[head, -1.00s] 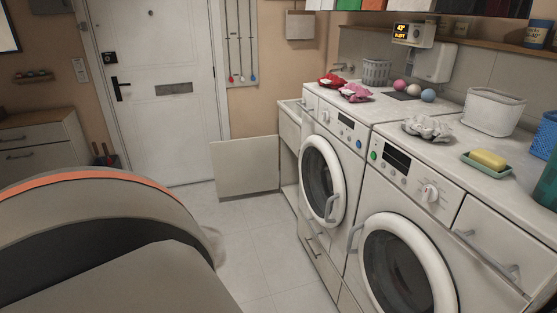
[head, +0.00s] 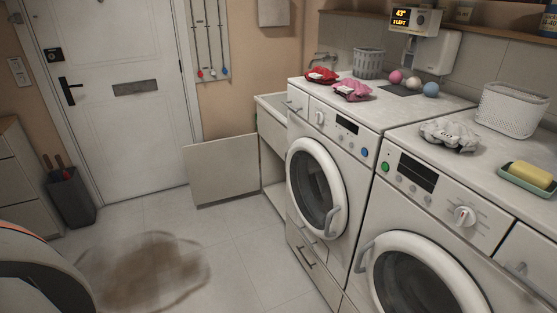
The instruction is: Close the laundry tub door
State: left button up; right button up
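The laundry tub (head: 266,103) is a white cabinet in the corner, left of the washing machines and below a wall tap. Its door (head: 235,170) is a flat off-white panel, swung wide open to the left and standing out over the floor. The opening behind it shows a pale inside (head: 271,165). Neither of my grippers is in view. A rounded grey part of mine with an orange edge fills the lower left corner.
Two front-loading machines (head: 318,190) (head: 420,270) stand to the right with round doors closed. A brown stain (head: 145,275) lies on the floor at lower left. A dark bin (head: 70,196) stands by the white entrance door (head: 130,120). The tiled floor before the tub door is otherwise clear.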

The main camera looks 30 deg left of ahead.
aim_at(225, 168)
jog(key=i+j+u, duration=0.1)
jog(key=i+j, duration=0.15)
jog(key=j, duration=0.2)
jog(key=i+j+u, duration=0.15)
jog(key=j, duration=0.3)
jog(key=i+j, duration=0.3)
jog(key=j, duration=0.15)
jog(key=i+j, duration=0.6)
jog(key=j, duration=0.25)
jog(key=i+j+u, duration=0.45)
jog(key=i+j, duration=0.3)
jog(key=j, duration=0.15)
jog(key=i+j+u, duration=0.45)
jog(key=i+j, duration=0.2)
jog(key=i, duration=0.15)
